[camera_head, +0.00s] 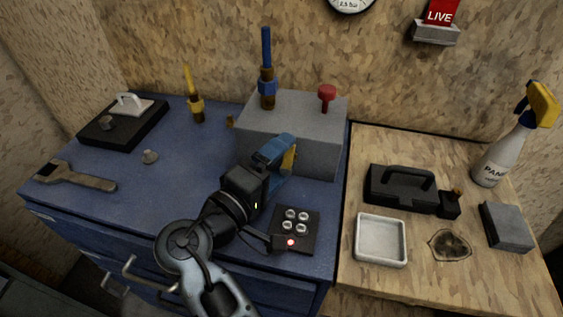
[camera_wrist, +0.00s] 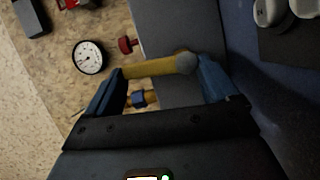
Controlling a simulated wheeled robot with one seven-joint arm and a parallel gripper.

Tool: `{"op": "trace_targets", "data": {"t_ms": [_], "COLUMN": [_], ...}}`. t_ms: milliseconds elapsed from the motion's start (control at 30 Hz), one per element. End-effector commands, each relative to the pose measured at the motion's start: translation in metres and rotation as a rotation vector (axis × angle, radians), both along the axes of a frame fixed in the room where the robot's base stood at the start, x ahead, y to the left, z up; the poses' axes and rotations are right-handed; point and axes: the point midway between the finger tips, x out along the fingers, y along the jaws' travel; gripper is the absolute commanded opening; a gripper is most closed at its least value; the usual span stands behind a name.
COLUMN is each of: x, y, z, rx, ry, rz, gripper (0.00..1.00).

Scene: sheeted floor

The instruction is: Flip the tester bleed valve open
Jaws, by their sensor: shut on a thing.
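The tester is a grey box (camera_head: 310,124) at the back right of the blue bench. A yellow lever (camera_head: 289,159) shows at its front, partly hidden by my gripper (camera_head: 278,153). In the wrist view, the yellow lever (camera_wrist: 152,68) lies across the gap between my blue fingers (camera_wrist: 160,84), with a grey round end at the right. My gripper is shut on this lever. A valve with an upright blue handle (camera_head: 267,50) stands on the box, beside a red knob (camera_head: 327,94). Which one is the bleed valve is not labelled.
A black block with silver studs (camera_head: 295,222) lies close below my gripper. A yellow-handled valve (camera_head: 194,95), a wrench (camera_head: 73,177) and a black plate (camera_head: 105,133) are left. A toolbox (camera_head: 400,192), white tray (camera_head: 381,240) and spray bottle (camera_head: 503,145) stand on the wooden bench.

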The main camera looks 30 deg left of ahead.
Motion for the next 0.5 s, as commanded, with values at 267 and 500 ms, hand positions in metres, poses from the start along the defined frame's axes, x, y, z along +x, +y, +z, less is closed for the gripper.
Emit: {"op": "trace_targets", "data": {"t_ms": [267, 500], "x": [-0.0017, -0.0019], "y": [0.004, 0.0047], "z": [-0.002, -0.0023], "rx": [-0.101, -0.125], "ry": [-0.024, -0.03], "rz": [0.003, 0.003], "gripper": [0.32, 0.32]}}
